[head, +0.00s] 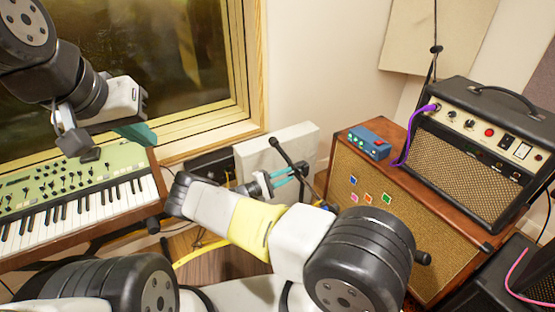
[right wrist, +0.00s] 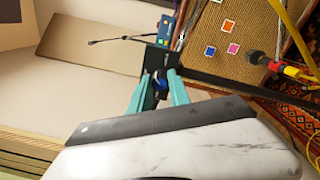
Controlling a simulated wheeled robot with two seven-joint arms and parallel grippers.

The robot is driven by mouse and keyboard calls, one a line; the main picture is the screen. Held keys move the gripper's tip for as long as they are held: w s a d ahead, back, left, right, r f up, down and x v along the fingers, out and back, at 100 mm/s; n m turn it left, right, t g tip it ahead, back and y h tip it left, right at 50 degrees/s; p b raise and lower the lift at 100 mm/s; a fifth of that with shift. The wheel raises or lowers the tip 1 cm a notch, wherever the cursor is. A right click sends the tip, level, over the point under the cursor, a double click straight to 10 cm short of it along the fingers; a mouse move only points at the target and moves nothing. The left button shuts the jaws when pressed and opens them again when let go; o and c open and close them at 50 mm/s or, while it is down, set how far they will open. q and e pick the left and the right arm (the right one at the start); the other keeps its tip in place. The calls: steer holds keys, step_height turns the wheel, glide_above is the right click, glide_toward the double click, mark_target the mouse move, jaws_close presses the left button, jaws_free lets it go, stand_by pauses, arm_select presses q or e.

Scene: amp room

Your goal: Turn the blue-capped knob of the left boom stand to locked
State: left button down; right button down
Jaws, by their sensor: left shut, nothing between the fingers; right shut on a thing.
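The blue-capped knob (right wrist: 159,88) sits just below that block, between the teal fingers of my right gripper (right wrist: 159,80). The right gripper, also in the head view (head: 296,173), is shut on the knob; the cap is partly hidden by the fingers. The knob's lock marking cannot be read. My left gripper (head: 140,134) is shut and empty above the keyboard.
A green keyboard (head: 85,207) stands at left under the window. A tan-grilled cabinet (head: 345,180) carries a blue pedal box (head: 368,143) and an amplifier (head: 485,140) with a purple cable (head: 413,135). A yellow cable (head: 200,254) lies low behind my right arm.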

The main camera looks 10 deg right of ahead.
steer(key=m, duration=0.4)
steer(key=shift+f+m, duration=0.1)
steer(key=shift+m, duration=0.2)
steer(key=m, duration=0.4)
steer(key=shift+f, duration=0.1)
steer(key=shift+m, duration=0.4)
steer(key=c, duration=1.2)
jaws_free()
steer(key=shift+a, duration=0.15)
steer(key=v, duration=0.7)
steer(key=shift+a, duration=0.3)
